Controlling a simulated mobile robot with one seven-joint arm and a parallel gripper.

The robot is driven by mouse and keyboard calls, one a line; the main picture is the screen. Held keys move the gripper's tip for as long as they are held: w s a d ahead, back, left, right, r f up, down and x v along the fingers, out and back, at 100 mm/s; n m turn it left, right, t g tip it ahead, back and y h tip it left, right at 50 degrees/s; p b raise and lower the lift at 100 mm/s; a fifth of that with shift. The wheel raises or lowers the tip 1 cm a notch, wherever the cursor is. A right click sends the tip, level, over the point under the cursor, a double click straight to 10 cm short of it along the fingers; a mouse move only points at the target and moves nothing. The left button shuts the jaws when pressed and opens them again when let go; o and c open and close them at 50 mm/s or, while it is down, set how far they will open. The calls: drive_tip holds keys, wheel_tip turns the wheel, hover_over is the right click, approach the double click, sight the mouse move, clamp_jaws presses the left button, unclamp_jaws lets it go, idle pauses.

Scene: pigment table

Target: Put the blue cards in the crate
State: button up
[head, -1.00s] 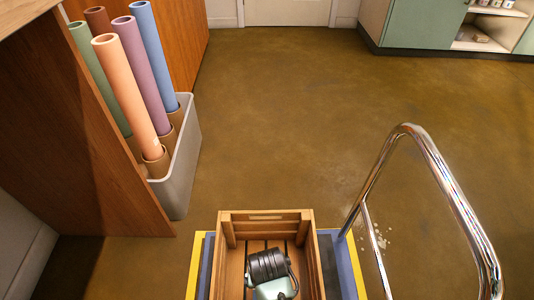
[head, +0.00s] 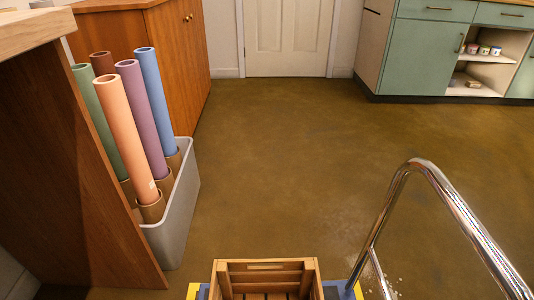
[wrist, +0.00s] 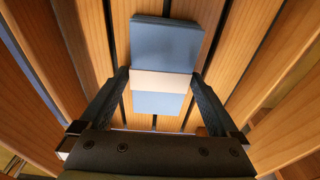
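A pack of blue cards (wrist: 166,45) with a pale cream band shows in the wrist view. It is between the two fingertips of my gripper (wrist: 161,82), which meet its sides near the band. My gripper looks shut on the pack. The wooden crate (head: 267,266) shows at the bottom of the head view, its lower part cut off by the frame. In the wrist view the crate's slats (wrist: 100,35) lie behind and around the pack. I cannot tell whether the pack touches the crate floor. My gripper and the cards are not in the head view.
A chrome rail (head: 440,185) rises right of the crate. A grey bin (head: 180,215) of coloured tubes stands at left beside a wooden table (head: 70,170). Green cabinets (head: 430,50) stand at the back right. The brown floor (head: 310,150) between is clear.

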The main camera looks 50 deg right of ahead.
wheel_tip(320, 180, up, 12)
drive_tip(key=s+a+p, duration=0.1)
drive_tip(key=p, duration=0.7)
drive_tip(key=shift+a, duration=0.2)
drive_tip(key=shift+r, duration=0.1)
